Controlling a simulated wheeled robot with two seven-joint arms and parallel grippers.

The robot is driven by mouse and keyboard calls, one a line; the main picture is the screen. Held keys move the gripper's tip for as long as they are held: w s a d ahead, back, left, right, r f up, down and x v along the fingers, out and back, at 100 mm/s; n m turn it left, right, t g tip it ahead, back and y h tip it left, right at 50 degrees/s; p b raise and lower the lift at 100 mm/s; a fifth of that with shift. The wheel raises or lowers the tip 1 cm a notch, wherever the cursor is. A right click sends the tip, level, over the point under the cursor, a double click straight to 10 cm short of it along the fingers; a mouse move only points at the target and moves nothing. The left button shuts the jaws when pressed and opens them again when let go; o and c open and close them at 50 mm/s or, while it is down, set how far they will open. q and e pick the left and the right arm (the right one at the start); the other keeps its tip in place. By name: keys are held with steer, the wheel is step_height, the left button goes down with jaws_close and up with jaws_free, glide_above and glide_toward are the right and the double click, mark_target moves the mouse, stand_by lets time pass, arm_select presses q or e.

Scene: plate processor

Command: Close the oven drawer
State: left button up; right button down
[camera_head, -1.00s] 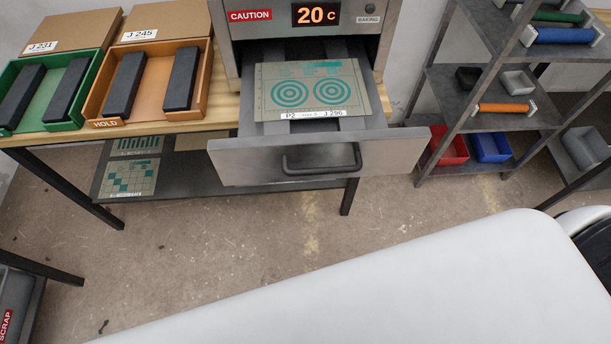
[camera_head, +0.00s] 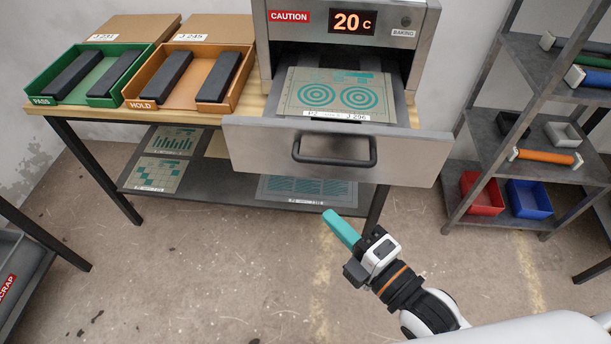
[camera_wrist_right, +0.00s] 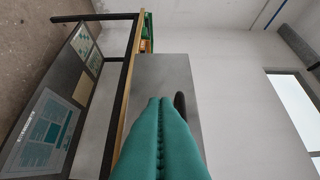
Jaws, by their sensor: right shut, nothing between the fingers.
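The oven (camera_head: 400,45) stands on the table with its drawer (camera_head: 405,160) pulled out. The drawer has a grey front with a dark bar handle (camera_head: 335,160). A plate marked J 296 (camera_head: 338,93) with teal circles lies in the drawer. My right gripper (camera_head: 333,218) has teal fingers and is below and in front of the drawer, apart from it. In the right wrist view the fingers (camera_wrist_right: 161,135) are together and empty, pointing towards the grey drawer front (camera_wrist_right: 160,75). Part of the dark handle (camera_wrist_right: 180,103) shows beside them. My left gripper is not in view.
A green PASS tray (camera_head: 40,99) and an orange HOLD tray (camera_head: 150,103) stand left of the oven. Plates lie on the shelf below (camera_head: 215,190). A rack (camera_head: 470,150) with red and blue bins stands at right. The floor in front is free.

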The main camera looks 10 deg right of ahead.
steer(key=p, duration=0.2)
glide_toward(290, 155)
steer(key=a, duration=0.4)
steer(key=w, duration=0.4)
steer(key=shift+d+p, duration=0.25)
steer(key=shift+p, duration=0.1)
steer(key=shift+w+d, duration=0.25)
steer(key=shift+w, duration=0.25)
